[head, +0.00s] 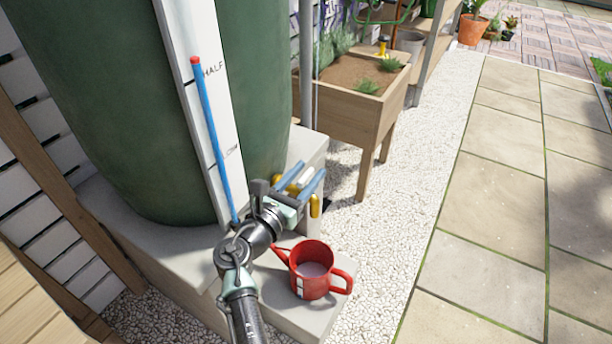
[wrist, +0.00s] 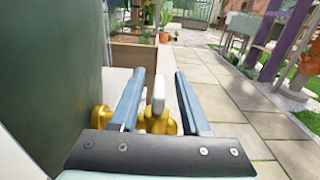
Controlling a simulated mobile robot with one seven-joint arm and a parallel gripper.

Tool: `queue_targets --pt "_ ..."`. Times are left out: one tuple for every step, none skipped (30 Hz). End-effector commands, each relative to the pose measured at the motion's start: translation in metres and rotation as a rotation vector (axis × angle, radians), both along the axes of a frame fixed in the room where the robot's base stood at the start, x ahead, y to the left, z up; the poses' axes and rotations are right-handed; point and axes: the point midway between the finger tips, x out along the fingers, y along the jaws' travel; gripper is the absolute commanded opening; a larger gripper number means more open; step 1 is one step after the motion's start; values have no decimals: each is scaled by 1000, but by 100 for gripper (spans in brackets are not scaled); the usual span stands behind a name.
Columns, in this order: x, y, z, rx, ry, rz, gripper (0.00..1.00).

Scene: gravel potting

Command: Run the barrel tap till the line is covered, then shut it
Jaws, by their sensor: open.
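The green barrel (head: 80,90) stands on a pale block, with a white gauge strip marked HALF and LOW and a blue level tube (head: 212,140). Its brass tap (head: 315,206) is partly hidden by my gripper (head: 306,178). In the wrist view my open gripper (wrist: 165,76) has one finger on each side of the tap's white lever (wrist: 159,85), above the brass body (wrist: 158,122). The red can (head: 313,281) stands upright below the tap; its inside looks pale. A pale vertical streak shows under the tap; I cannot tell whether it is running water. No fill line is readable.
The can stands on a low pale slab (head: 290,322). A wooden planter (head: 350,110) with soil and small plants stands behind the tap. White gravel (head: 400,200) and stone paving (head: 490,210) lie clear to the right.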

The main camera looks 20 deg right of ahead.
Motion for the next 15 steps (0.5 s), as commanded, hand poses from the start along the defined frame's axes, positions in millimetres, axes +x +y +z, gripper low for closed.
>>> queue_targets --pt "0 0 0 0 0 0 46" --pt "0 0 0 0 0 0 46" --pt "0 0 0 0 0 0 44" --pt "0 0 0 0 0 0 39" --pt "0 0 0 0 0 0 34" --pt "0 0 0 0 0 0 26" --pt "0 0 0 0 0 0 21" --pt "0 0 0 0 0 0 16" --pt "0 0 0 0 0 0 8" --pt "0 0 0 0 0 0 3" --pt "0 0 0 0 0 0 0" --pt "0 0 0 0 0 0 0" --pt "0 0 0 0 0 0 0" --pt "0 1 0 0 0 0 0" --pt "0 1 0 0 0 0 0"
